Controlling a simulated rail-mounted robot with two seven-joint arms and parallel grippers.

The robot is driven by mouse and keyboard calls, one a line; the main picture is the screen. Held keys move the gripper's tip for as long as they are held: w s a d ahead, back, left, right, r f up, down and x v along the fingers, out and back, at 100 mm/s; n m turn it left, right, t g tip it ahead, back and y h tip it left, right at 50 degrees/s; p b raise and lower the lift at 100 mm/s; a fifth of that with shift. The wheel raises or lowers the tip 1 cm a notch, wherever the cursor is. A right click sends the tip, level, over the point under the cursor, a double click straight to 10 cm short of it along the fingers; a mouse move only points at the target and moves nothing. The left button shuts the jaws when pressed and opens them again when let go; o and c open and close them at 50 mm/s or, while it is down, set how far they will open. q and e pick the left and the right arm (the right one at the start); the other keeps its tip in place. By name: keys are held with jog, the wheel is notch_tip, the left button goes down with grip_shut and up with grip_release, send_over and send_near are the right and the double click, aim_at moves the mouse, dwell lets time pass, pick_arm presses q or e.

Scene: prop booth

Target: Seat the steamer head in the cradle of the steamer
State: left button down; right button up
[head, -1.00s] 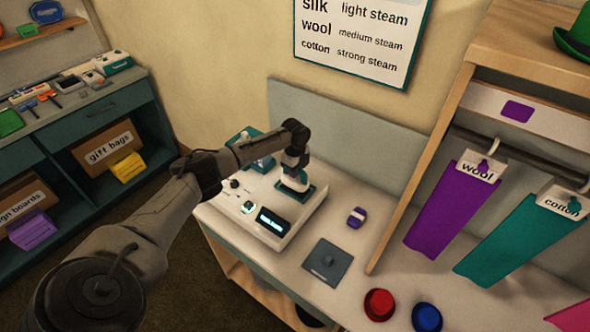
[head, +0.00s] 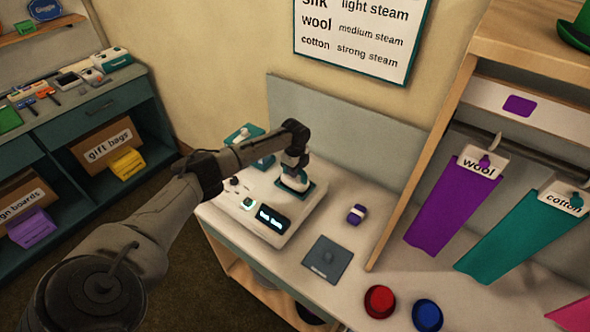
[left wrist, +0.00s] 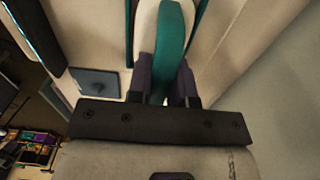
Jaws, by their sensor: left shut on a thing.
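The steamer (head: 240,213) is a white box with knobs and a lit display, standing on the counter. The steamer head (head: 297,181) is white with a teal handle. It is at the teal-edged cradle (head: 314,190) on the steamer's right part; I cannot tell whether it is fully seated. My left gripper (head: 294,165) is shut on the steamer head from above. In the left wrist view, the teal handle (left wrist: 170,45) lies between the two fingers (left wrist: 165,85). The gripper hides part of the head and cradle. My right gripper is not in view.
A grey plate (head: 328,260) and a small purple-and-white item (head: 357,214) lie right of the steamer. Red (head: 379,302) and blue (head: 427,315) round items are near the front edge. A teal-and-white item (head: 246,136) stands behind the steamer. Hanging cloths (head: 440,205) are at right.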

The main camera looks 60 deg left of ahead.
pick_arm(q)
jog(key=shift+f, duration=0.5)
jog(key=shift+f, duration=0.1)
dwell(0.3)
jog(key=c, duration=0.9)
grip_release()
jog(key=shift+c, duration=0.2)
notch_tip(320, 180, up, 14)
jog(key=shift+p, duration=0.3)
jog(key=shift+f, duration=0.1)
